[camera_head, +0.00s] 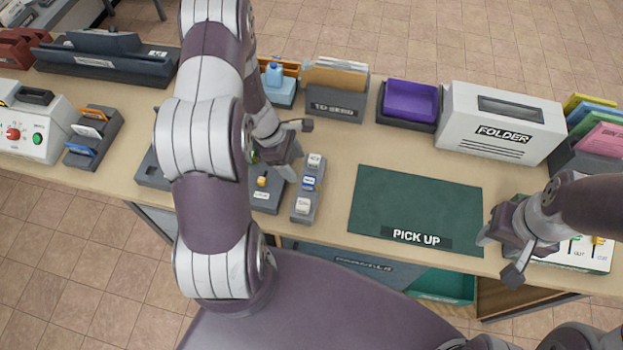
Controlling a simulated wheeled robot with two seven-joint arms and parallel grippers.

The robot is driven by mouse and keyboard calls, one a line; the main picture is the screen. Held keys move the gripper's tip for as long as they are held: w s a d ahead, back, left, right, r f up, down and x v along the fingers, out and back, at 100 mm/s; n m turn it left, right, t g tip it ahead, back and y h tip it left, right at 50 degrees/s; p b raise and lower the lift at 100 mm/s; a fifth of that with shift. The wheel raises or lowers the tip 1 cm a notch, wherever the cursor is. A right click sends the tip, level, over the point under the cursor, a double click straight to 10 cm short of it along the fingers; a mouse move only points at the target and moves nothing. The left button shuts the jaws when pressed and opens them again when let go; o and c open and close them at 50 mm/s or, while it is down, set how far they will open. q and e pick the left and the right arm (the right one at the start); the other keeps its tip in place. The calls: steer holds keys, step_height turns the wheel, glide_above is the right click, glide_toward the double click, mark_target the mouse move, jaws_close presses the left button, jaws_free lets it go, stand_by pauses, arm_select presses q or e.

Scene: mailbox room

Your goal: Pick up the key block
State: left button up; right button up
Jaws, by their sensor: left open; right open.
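No item is clearly readable as the key block. A narrow grey block (308,188) with white and blue labelled tops stands on the desk left of the green mat. Beside it on the left, a dark grey holder (268,195) carries a small yellow piece (262,181). My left gripper (298,152) is open just above and behind these two, apart from them as far as I can tell. My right gripper (497,258) is open and empty by the right end of the mat, partly over a white panel (592,258) with small green and yellow parts, which it partly hides.
The green PICK UP mat (415,205) is bare. Behind it stand a TO SEND box (336,107), a purple tray (410,101) and a white FOLDER box (500,125). A white button machine (35,130) stands at left. My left arm hides part of the desk.

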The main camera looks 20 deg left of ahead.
mark_target(309, 180)
arm_select(q)
steer(key=d+f, duration=0.1)
steer(key=w+d+f+p, duration=0.1)
steer(key=f, duration=0.1)
steer(key=shift+w+d+f, duration=0.1)
steer(key=shift+d+f, duration=0.1)
steer(key=shift+d, duration=0.15)
steer(key=x, duration=0.2)
steer(key=shift+f+p, duration=0.4)
steer(key=shift+f, duration=0.05)
steer(key=shift+s+a+f, duration=0.2)
steer(key=shift+s+f, duration=0.05)
steer(key=shift+f, duration=0.15)
steer(key=shift+w+d, duration=0.15)
steer(key=shift+d, duration=0.1)
steer(key=c, duration=0.9)
steer(key=shift+c, duration=1.1)
steer(key=shift+a, duration=0.1)
arm_select(e)
steer(key=shift+w+d+r, duration=0.4)
steer(key=shift+d+r, duration=0.15)
steer(key=shift+r, duration=0.2)
